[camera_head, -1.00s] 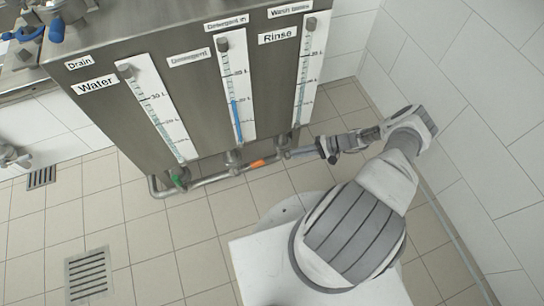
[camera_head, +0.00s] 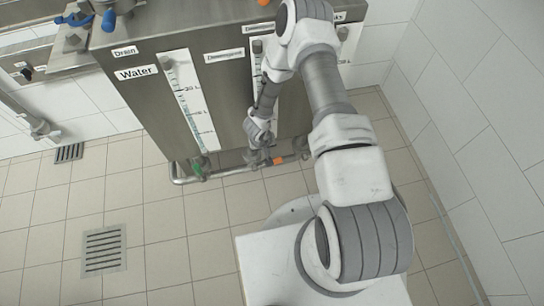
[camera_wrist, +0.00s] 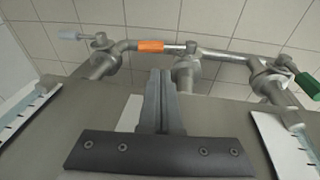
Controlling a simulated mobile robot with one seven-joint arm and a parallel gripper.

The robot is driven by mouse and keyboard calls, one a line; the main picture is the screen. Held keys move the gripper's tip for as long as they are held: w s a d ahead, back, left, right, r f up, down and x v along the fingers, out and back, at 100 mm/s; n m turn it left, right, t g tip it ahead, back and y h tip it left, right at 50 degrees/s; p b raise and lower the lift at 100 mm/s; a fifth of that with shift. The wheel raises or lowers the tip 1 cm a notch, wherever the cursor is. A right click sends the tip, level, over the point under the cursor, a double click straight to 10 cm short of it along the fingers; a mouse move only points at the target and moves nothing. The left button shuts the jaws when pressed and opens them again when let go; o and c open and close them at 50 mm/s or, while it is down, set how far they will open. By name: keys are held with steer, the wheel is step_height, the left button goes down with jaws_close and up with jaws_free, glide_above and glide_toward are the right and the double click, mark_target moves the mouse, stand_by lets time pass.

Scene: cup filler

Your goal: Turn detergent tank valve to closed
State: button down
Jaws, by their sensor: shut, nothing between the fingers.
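The detergent tank valve has an orange handle (camera_head: 279,160) on the pipe under the tank's middle section. In the wrist view the orange handle (camera_wrist: 150,45) lies roughly in line with the horizontal pipe. My gripper (camera_wrist: 161,72) is shut and empty, its tips pointing toward the pipe. In that picture they sit a little below the handle; I see no contact. In the head view my gripper (camera_head: 258,158) is low in front of the tank, just left of the orange handle, and partly covers the middle valve and level scale.
A green valve handle (camera_wrist: 307,85) is at the right in the wrist view, and a pale blue one (camera_wrist: 72,35) at the left. The steel tank (camera_head: 140,100) stands behind my arm. Tiled floor with a drain grate (camera_head: 104,250) is clear at the left.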

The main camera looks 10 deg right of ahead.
mark_target(276, 160)
steer(key=shift+n+h, duration=0.3)
steer(key=shift+h, duration=0.3)
steer(key=b+x, duration=0.2)
steer(key=x, duration=0.2)
steer(key=b+x, duration=0.2)
steer(key=x, duration=0.2)
steer(key=b+x, duration=0.2)
steer(key=x, duration=0.2)
steer(key=shift+d, duration=0.3)
steer(key=shift+s+d, duration=0.1)
